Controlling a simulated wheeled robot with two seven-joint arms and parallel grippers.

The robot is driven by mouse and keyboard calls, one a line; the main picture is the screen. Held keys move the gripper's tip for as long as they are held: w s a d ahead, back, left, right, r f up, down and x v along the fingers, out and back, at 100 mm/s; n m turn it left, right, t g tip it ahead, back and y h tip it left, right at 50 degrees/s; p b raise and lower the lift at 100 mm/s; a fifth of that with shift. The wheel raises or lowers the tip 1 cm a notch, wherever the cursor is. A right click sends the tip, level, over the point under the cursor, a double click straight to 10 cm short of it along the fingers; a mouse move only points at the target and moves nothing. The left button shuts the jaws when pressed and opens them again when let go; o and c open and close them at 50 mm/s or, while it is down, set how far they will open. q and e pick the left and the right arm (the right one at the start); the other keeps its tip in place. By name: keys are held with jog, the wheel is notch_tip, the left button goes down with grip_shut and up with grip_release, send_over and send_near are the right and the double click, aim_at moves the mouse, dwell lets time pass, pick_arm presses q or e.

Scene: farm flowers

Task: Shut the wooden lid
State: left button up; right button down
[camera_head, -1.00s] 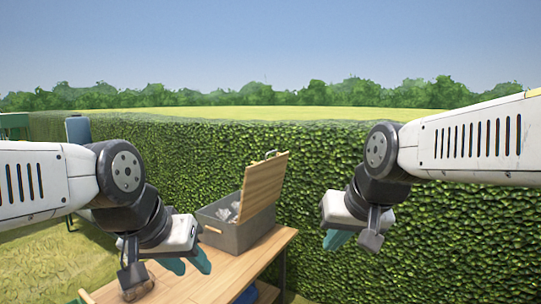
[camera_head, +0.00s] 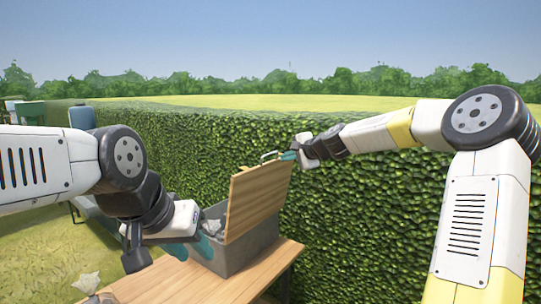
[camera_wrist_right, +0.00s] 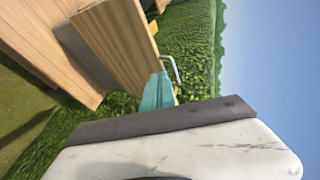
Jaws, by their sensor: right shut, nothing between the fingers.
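The wooden lid (camera_head: 257,200) stands raised, nearly upright, on the grey box (camera_head: 255,246), which is open on the table. A metal handle (camera_head: 269,155) is at the lid's top edge. My right gripper (camera_head: 289,156) is shut and empty at the lid's upper right corner, close to the handle. In the right wrist view its teal fingers (camera_wrist_right: 158,92) are beside the lid's edge (camera_wrist_right: 120,45), with the handle (camera_wrist_right: 172,68) just beyond; I cannot tell if they touch. My left gripper (camera_head: 191,250) is open, its teal fingers in front of the box's left side.
The wooden table (camera_head: 225,287) carries the box; its front is clear. Grey crumpled material (camera_head: 212,226) shows inside the box. A pale crumpled item (camera_head: 88,283) is at the lower left. A tall hedge (camera_head: 380,200) runs behind the table.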

jog(key=w, duration=0.1)
send_near(263, 158)
jog(key=f+x, duration=0.1)
jog(key=x, duration=0.4)
jog(key=shift+w+a+m, duration=0.2)
jog(key=shift+w+m, duration=0.1)
jog(key=shift+w, duration=0.3)
jog(key=shift+r, duration=0.1)
